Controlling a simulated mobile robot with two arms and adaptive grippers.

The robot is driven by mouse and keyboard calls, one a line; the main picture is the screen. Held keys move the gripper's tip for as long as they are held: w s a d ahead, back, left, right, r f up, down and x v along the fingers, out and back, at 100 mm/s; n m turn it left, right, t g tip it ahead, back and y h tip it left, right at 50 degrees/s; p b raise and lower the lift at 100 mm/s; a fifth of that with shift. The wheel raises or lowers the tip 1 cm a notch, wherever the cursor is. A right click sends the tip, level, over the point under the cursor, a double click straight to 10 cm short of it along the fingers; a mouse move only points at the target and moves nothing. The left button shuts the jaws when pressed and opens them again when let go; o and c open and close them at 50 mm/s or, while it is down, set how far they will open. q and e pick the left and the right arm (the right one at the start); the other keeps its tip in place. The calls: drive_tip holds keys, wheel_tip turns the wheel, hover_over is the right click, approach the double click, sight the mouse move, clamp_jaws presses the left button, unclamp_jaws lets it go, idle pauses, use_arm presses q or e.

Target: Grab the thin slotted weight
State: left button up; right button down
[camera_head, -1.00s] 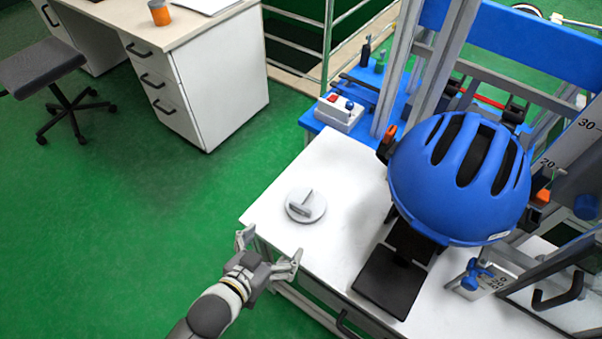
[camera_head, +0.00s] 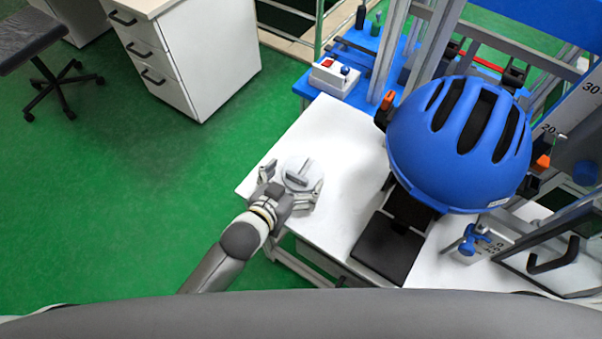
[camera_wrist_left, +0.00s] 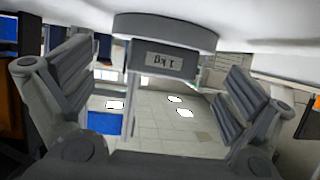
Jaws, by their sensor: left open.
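A pale grey round slotted weight (camera_head: 299,171) with a raised bar on top lies flat near the left corner of the white table. In the left wrist view, which looks upside down, its disc (camera_wrist_left: 165,30) rests against the white surface and its grey block bears a "1 kg" label. My left gripper (camera_head: 292,180) is open, with one finger on each side of the weight in the head view. In the left wrist view its fingers (camera_wrist_left: 155,78) stand apart with the labelled block between them, and gaps show at both sides. My right gripper is not in view.
A blue helmet (camera_head: 455,150) sits on the drop tower over a black plate (camera_head: 388,248), right of the weight. A control box (camera_head: 334,78) with a red switch stands behind. The white table top (camera_head: 335,140) is clear between the weight and helmet.

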use_arm(q)
drive_tip(key=shift+x, duration=0.9)
drive_tip(key=c, duration=1.7)
drive_tip(key=shift+w+r, duration=0.1)
drive_tip(key=shift+r, duration=0.1)
